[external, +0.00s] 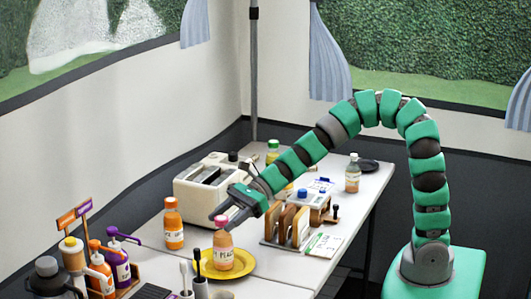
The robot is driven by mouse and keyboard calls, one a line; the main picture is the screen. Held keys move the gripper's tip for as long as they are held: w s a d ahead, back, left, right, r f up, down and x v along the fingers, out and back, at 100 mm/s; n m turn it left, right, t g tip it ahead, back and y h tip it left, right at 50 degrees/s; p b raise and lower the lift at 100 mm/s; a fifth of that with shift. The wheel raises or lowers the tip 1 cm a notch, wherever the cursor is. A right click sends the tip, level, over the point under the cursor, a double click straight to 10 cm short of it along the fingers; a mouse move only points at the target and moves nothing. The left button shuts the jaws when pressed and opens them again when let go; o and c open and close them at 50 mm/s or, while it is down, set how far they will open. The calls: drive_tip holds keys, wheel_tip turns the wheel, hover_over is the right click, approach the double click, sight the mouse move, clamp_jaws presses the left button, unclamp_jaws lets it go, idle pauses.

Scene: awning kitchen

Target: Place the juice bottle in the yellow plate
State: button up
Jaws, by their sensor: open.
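A juice bottle (223,252) with a pink cap and a label that seems to read "PEAC" stands upright on the yellow plate (245,269). The plate lies on the white table, and its rim shows around the bottle's base. My gripper (216,213) is open, just above and beside the pink cap, pointing down and left. I cannot tell whether a finger touches the cap. Another bottle (173,226), orange with an orange cap, stands upright on the table to the left, apart from the plate.
A white appliance (207,185) stands behind my gripper. A wooden rack (288,226) is right of the plate. Sauce bottles (99,268) and a purple pump bottle (119,260) crowd the left front. Cups with brushes (199,287) stand close before the plate. Some table right of the plate is clear.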

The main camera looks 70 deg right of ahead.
drive_tip(key=shift+s+d+r+p, duration=0.25)
drive_tip(key=shift+d+r+p, duration=0.05)
drive_tip(key=shift+d+r, duration=0.15)
drive_tip(key=shift+s+d+r+p, duration=0.2)
drive_tip(key=shift+d+r+p, duration=0.1)
drive_tip(key=shift+r, duration=0.15)
wheel_tip(320, 180, up, 6)
drive_tip(key=p, duration=0.2)
drive_tip(key=shift+a+f+p, duration=0.1)
drive_tip(key=shift+p, duration=0.2)
drive_tip(key=shift+w, duration=0.1)
drive_tip(key=w+d+r+n+t+h, duration=0.3)
drive_tip(key=d+r+n+t+h, duration=0.15)
drive_tip(key=d+r+n, duration=1.15)
drive_tip(key=s+d+r+n+t+h, duration=0.1)
drive_tip(key=s+d+r+n+h, duration=0.1)
drive_tip(key=r, duration=0.5)
drive_tip(key=s+d+r+n+t+h, duration=0.2)
drive_tip(key=s+d+r+n+h, duration=0.1)
drive_tip(key=r, duration=0.5)
drive_tip(key=s+d+r+n+t+h, duration=0.1)
drive_tip(key=s+d+r+n+h, duration=0.1)
drive_tip(key=r, duration=0.6)
drive_tip(key=shift+s+d+t+h, duration=0.35)
drive_tip(key=shift+s+d, duration=0.35)
drive_tip(key=shift+d, duration=0.55)
drive_tip(key=shift+f, duration=0.1)
